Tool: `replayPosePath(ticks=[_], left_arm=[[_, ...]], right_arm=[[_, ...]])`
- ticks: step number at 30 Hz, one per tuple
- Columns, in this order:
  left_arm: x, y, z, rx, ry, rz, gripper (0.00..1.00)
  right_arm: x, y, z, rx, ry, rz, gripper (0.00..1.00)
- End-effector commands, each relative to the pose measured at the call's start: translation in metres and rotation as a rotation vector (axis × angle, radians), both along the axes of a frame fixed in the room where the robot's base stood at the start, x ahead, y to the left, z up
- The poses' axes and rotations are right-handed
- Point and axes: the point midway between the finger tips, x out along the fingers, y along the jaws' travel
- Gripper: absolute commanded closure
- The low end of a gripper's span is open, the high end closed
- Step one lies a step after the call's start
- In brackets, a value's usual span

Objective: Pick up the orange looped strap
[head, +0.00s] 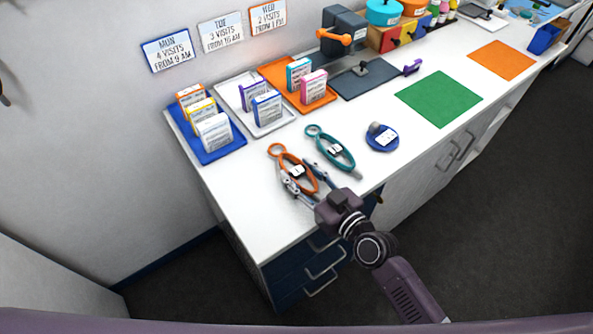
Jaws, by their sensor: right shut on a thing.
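The orange looped strap (277,150) lies on the white counter toward its near left part, with a small ring at its far end and a white tag in its loop. My right gripper (304,181) reaches over the counter's front edge and is shut on the strap's near part. Its fingers hide some of the strap there. I cannot tell whether the strap is lifted off the counter. My left gripper is not in view.
A teal looped strap (336,147) lies close to the right of the orange one. Blue (206,156), white (285,116) and orange (332,99) trays with small boxes stand behind. A green mat (438,99) is clear.

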Motion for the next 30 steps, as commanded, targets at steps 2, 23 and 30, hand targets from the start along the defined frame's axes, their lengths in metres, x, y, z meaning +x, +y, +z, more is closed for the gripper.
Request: replayPosePath(ticks=[2, 23, 30], left_arm=[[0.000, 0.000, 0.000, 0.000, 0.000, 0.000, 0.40], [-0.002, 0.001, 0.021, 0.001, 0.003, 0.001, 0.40], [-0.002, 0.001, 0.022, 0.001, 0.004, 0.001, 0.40]], right_arm=[[0.000, 0.000, 0.001, 0.001, -0.001, 0.000, 0.87], [0.000, 0.001, 0.104, 0.005, -0.009, -0.001, 0.87], [0.001, 0.000, 0.165, 0.003, -0.008, -0.001, 0.87]])
